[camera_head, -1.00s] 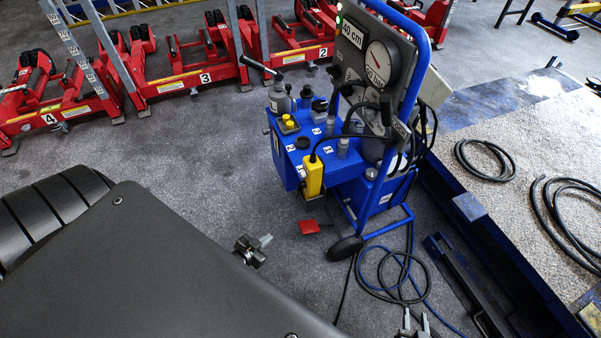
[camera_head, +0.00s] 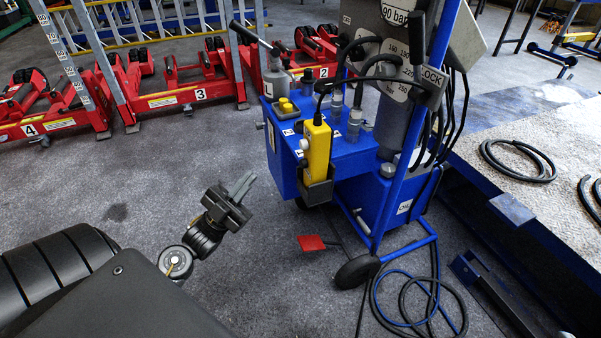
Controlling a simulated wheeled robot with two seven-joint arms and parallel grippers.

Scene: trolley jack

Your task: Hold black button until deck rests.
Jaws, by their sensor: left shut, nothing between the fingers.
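A yellow hand control (camera_head: 318,147) stands upright in a black holder on the front of the blue hydraulic trolley (camera_head: 345,160), its black cable rising from the top. Small dark shapes show on its left side; I cannot tell which is the black button. My right gripper is out of view. A gravel-topped platform (camera_head: 535,150), possibly the deck, lies at the right; its support is unclear.
Numbered red jack units (camera_head: 180,95) stand in a row behind. A red pedal (camera_head: 311,243) and black wheel (camera_head: 356,271) are low on the trolley. Hoses (camera_head: 415,300) lie on the floor beside it. Grey floor is clear left of the trolley.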

